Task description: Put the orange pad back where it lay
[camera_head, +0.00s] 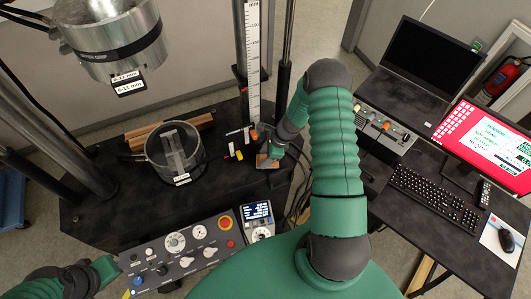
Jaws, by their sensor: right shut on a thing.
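My right gripper (262,138) is at the right part of the dark machine table, beside the upright white scale. It is shut on a small orange pad (254,134), which shows at its fingertips. The fingers are small and partly hidden by the wrist, so I cannot tell whether the pad touches the table. A tan flat piece (265,161) lies just below the gripper. Of my left arm, only green and dark links show at the lower left; its gripper is not visible.
Small yellow (239,155), red (231,149) and white (235,132) pieces lie left of the gripper. A round clear-walled fixture (152,150) stands further left under a hanging metal cylinder (118,45). A control panel (185,250) is in front. A desk with laptop (431,55) is right.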

